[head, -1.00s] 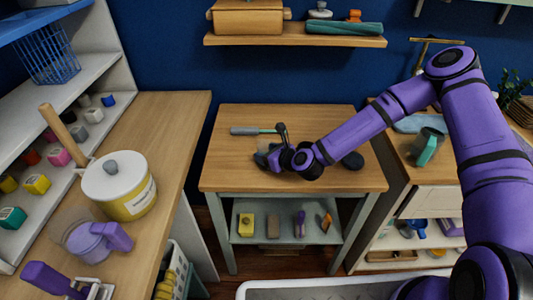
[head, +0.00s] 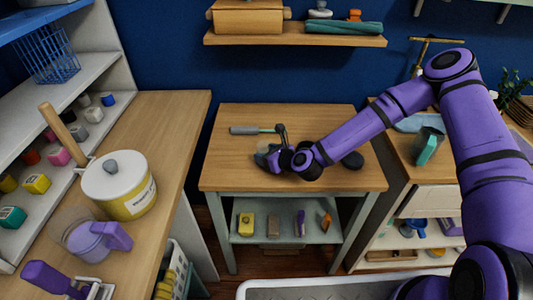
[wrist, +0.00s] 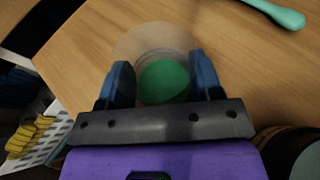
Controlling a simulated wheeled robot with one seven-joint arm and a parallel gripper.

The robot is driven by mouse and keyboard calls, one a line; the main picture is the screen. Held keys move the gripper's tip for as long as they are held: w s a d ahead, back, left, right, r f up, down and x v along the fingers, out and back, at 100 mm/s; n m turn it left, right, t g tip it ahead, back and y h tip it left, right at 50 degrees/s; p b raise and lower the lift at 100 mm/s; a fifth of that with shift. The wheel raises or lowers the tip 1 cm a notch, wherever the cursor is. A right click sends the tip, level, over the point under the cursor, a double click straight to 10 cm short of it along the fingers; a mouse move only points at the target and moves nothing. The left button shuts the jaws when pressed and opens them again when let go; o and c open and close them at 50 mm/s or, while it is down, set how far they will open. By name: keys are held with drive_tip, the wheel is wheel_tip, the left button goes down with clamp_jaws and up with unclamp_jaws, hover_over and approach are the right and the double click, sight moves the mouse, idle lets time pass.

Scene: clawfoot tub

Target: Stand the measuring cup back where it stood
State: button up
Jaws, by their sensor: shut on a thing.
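My gripper (wrist: 162,85) is low over the middle wooden table and shut on a clear round cup with a green disc showing in it, which I take for the measuring cup (wrist: 160,42). One dark finger is on each side of it. In the head view my gripper (head: 272,158) covers most of the cup, near the table's left half. Whether its base touches the tabletop (head: 225,172) I cannot tell.
A teal-and-grey tool (head: 252,130) lies just behind my gripper. A dark rounded object (head: 352,160) is to its right. A white-lidded pot (head: 120,185) and a clear jug with a purple handle (head: 85,240) stand on the left counter. The table's front is clear.

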drive_tip(key=shift+f, duration=0.35)
idle(0.6)
drive_tip(key=o, duration=1.6)
drive_tip(key=shift+o, duration=0.2)
drive_tip(key=c, duration=0.4)
drive_tip(key=shift+o, duration=0.2)
drive_tip(key=shift+s+d+r, duration=0.15)
drive_tip(key=shift+s+d, duration=0.1)
drive_tip(key=shift+v, duration=3.7)
drive_tip(key=shift+s+d+r, duration=0.1)
drive_tip(key=shift+s+d, duration=0.05)
